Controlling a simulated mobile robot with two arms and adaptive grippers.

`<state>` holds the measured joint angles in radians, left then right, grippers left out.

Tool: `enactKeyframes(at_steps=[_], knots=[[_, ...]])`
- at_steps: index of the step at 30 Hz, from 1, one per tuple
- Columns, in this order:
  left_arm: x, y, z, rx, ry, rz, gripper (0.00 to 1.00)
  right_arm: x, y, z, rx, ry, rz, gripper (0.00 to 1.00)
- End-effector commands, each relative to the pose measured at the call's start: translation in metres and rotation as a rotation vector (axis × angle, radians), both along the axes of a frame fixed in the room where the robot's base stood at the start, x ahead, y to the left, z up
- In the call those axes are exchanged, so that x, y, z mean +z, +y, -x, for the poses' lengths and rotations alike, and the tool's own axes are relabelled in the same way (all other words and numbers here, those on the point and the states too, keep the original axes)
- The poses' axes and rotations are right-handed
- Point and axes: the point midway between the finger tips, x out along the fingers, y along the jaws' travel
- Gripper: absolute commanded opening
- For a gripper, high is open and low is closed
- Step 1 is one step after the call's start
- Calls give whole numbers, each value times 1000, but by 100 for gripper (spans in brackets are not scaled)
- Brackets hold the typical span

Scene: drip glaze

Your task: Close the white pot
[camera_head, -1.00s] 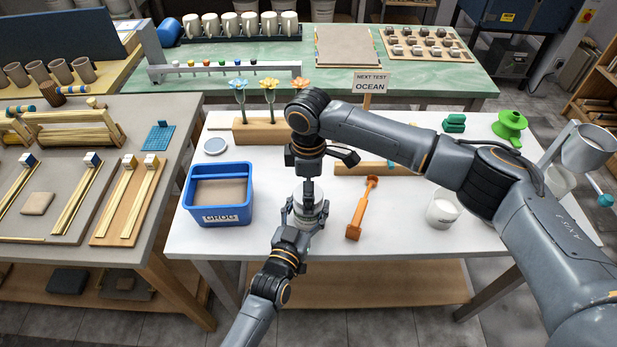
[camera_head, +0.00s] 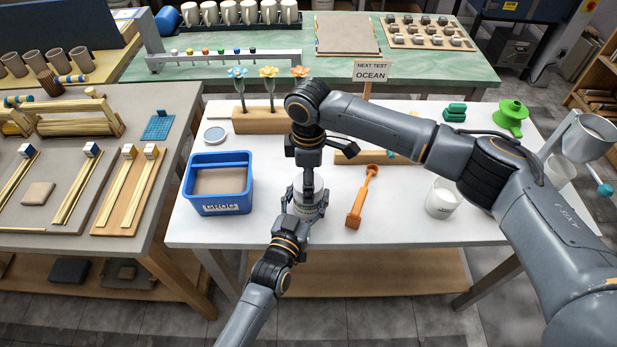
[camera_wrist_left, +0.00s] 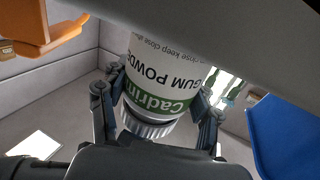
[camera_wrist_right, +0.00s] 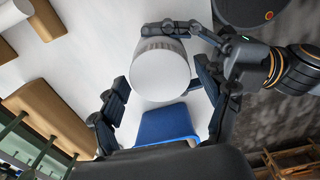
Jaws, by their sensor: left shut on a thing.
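My right gripper (camera_head: 308,170) points down over the pot. In the right wrist view its fingers (camera_wrist_right: 163,84) are spread on either side of the smooth lid top (camera_wrist_right: 162,78), with gaps.
A blue tub (camera_head: 220,209) stands left of the pot. An orange tool (camera_head: 362,198) lies to the right. A white container (camera_head: 442,200) is further right. A round grey disc (camera_head: 214,135) lies behind the tub. A wooden flower block (camera_head: 262,121) is at the back.

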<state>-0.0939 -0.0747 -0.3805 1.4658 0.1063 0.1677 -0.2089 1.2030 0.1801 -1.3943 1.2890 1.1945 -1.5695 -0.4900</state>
Motion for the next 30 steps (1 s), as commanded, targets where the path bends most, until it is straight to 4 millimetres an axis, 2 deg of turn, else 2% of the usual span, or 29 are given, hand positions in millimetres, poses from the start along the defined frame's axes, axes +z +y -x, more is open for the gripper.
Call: enactKeyframes(at_steps=[14, 17, 24, 30], knots=[[0, 0, 0, 0, 1, 1, 0, 5, 0, 0, 0, -1, -1, 94], [0, 0, 0, 0, 1, 1, 0, 17, 1, -1, 1, -2, -2, 94], [0, 0, 0, 0, 1, 1, 0, 68, 0, -1, 0, -4, -1, 94], [0, 0, 0, 0, 1, 1, 0, 103, 1, -1, 0, -2, -1, 94]])
